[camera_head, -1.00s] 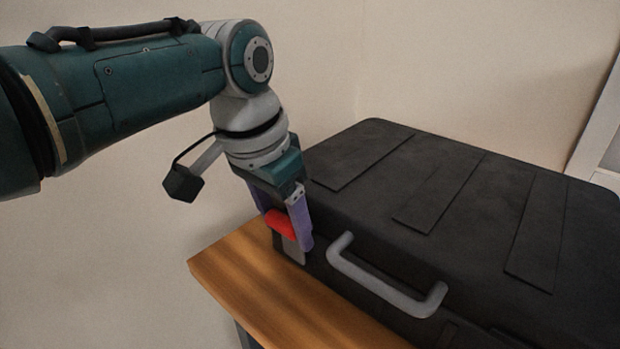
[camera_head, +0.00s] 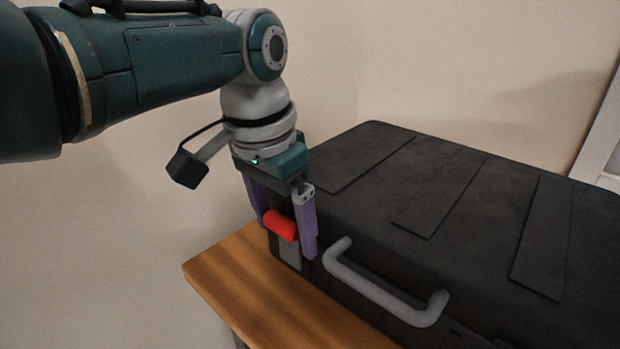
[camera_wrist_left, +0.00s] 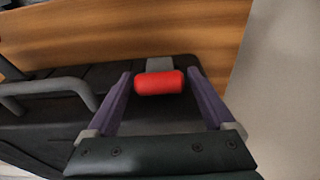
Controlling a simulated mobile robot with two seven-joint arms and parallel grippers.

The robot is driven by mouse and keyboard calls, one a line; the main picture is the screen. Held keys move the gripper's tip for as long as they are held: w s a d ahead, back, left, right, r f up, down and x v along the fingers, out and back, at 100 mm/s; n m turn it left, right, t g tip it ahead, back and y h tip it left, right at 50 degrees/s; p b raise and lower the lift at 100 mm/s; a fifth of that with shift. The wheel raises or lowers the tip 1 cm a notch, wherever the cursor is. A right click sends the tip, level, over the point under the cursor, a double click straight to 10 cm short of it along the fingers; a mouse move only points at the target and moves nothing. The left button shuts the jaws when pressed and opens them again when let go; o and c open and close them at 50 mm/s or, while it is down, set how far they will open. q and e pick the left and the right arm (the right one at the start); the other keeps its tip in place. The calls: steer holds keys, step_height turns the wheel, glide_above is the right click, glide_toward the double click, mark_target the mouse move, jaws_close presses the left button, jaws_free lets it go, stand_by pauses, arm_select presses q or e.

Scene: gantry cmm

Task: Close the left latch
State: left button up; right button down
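The left latch has a red grip (camera_head: 281,225) and a grey plate (camera_head: 289,252) on the front of the black case (camera_head: 450,215), near its left end. My left gripper (camera_head: 284,232) points down there, its two purple fingers on either side of the red grip. In the left wrist view the red grip (camera_wrist_left: 160,83) lies between the fingertips of my left gripper (camera_wrist_left: 160,76), with a narrow gap at each side, so the gripper looks open. The grey latch plate (camera_wrist_left: 159,64) shows behind the grip. My right gripper is not in view.
The case rests on a wooden table (camera_head: 235,285), whose bare strip runs along the case's front. A grey carrying handle (camera_head: 385,292) sticks out to the right of the latch; it also shows in the left wrist view (camera_wrist_left: 50,88). A plain wall stands behind.

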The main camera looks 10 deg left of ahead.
arm_select(q)
steer(key=shift+o, duration=0.3)
steer(key=shift+r+p, duration=0.4)
steer(key=shift+r, duration=0.15)
steer(key=r+p, duration=0.1)
steer(key=r, duration=0.1)
steer(key=r+p, duration=0.1)
steer(key=r, duration=0.2)
steer(key=s+r+p, duration=0.1)
steer(key=r, duration=0.2)
steer(key=shift+a, duration=0.4)
steer(key=shift+s+r, duration=0.15)
steer(key=shift+r, duration=0.25)
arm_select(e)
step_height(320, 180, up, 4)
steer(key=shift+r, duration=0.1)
